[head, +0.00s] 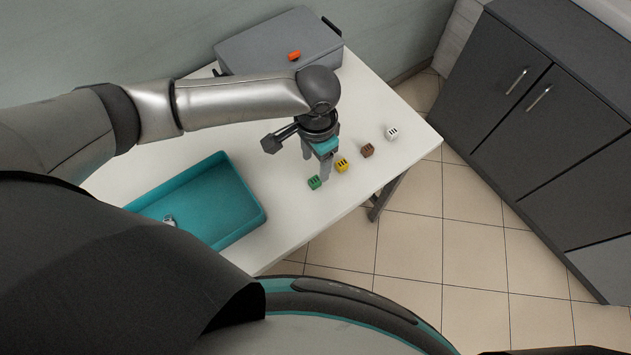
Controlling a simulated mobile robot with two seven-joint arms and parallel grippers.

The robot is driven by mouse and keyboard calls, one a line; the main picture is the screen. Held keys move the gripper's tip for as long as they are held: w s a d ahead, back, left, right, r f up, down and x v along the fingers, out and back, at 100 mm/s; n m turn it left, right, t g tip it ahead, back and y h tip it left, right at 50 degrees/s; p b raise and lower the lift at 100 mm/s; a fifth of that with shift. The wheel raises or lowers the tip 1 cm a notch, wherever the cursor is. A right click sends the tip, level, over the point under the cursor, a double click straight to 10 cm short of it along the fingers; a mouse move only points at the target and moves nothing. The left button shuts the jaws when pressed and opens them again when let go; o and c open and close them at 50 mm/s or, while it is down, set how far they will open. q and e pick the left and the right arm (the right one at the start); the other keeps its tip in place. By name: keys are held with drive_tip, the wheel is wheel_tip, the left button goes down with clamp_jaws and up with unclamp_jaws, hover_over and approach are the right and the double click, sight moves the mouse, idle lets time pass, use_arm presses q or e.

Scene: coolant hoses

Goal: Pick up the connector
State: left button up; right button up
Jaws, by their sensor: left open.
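My left gripper (316,169) is open and points down over the table, with nothing seen between its fingers. Several small slotted blocks lie in a slanting row by the table's edge: a green block (314,183), a yellow block (342,165), a brown block (367,150) and a white block (392,133). The fingertips are close to the green block, just above and left of the yellow one; I cannot tell if they touch. I cannot tell which piece is the connector. My right gripper is not in view.
The teal tray (240,229) sits on the white table (285,215), left of the blocks. A grey case (262,51) with an orange piece (294,55) on top stands at the back. Dark cabinets (560,130) stand right, across open tiled floor.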

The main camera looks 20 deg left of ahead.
sight(317, 179)
use_arm(q)
wheel_tip(317, 179, down, 8)
drive_tip(key=shift+w+d+r+b, duration=0.1)
drive_tip(key=shift+w+b, duration=0.05)
drive_tip(key=shift+b, duration=0.95)
clamp_jaws()
